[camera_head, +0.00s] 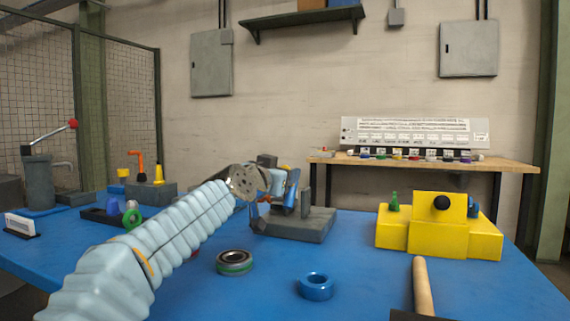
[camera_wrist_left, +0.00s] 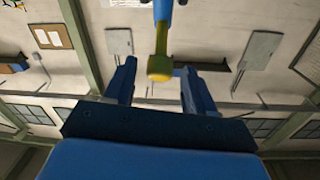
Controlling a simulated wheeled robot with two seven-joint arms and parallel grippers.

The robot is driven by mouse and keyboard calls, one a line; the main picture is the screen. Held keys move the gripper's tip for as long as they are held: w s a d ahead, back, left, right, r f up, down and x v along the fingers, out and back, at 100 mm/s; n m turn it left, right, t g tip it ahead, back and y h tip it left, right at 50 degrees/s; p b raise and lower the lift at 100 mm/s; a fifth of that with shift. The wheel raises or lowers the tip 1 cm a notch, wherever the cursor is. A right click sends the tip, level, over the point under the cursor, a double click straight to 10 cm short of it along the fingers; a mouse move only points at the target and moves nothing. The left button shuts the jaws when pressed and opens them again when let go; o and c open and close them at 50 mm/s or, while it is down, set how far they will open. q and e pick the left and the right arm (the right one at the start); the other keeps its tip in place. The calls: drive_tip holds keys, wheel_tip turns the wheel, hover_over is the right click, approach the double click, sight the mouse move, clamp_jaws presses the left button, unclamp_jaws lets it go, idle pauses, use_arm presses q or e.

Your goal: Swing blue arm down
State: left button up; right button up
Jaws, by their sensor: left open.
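In the left wrist view, a blue arm (camera_wrist_left: 163,10) with a yellow end (camera_wrist_left: 160,66) comes in from the top edge. Its yellow end lies between the two blue fingers of my left gripper (camera_wrist_left: 158,72), which is open. I cannot tell whether a finger touches it. In the head view, my left gripper (camera_head: 273,185) is over the grey base block (camera_head: 300,225) at the middle of the table. My wrist and gripper hide much of the mechanism there, and I cannot make out the blue arm's tilt. My right gripper is not in view.
On the blue table (camera_head: 375,290), a green-and-dark ring (camera_head: 234,262), a blue ring (camera_head: 317,286) and a wooden handle (camera_head: 423,285) lie in front. A yellow block fixture (camera_head: 438,235) stands at right. A grey lever post (camera_head: 38,185) stands at far left.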

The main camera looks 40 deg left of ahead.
use_arm(q)
drive_tip(key=shift+p+x, duration=0.3)
drive_tip(key=shift+x, duration=0.75)
drive_tip(key=shift+c, duration=0.3)
clamp_jaws()
